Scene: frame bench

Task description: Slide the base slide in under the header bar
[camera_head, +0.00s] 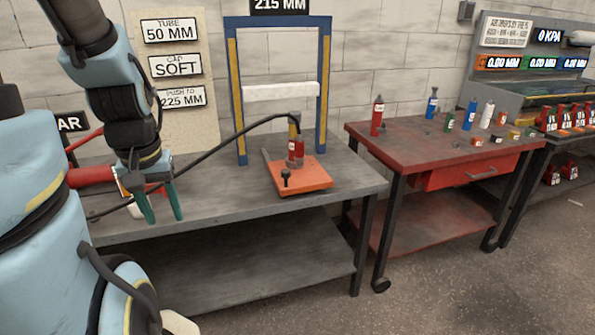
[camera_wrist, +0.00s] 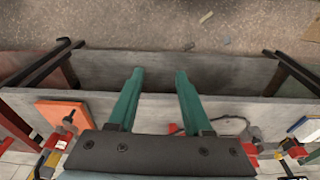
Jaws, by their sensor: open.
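The base slide (camera_head: 305,181) is an orange plate with a black knob (camera_head: 286,176) at its near left. It lies on the grey bench in front of the blue frame. A red cylinder (camera_head: 295,150) stands on its back part, with a black hose at its top. The frame's white header bar (camera_head: 280,90) spans between the two posts, above and behind the plate. My gripper (camera_head: 163,220) is open, pointing down near the bench's front edge, well left of the slide. In the wrist view, its green fingers (camera_wrist: 160,72) are apart and empty; the orange slide (camera_wrist: 62,112) shows at left.
The black hose (camera_head: 215,143) arches across the bench from the left to the cylinder. A sign board (camera_head: 180,80) stands behind the bench. A red cart (camera_head: 440,140) with several bottles and small parts is at right. The bench's front middle (camera_head: 225,205) is clear.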

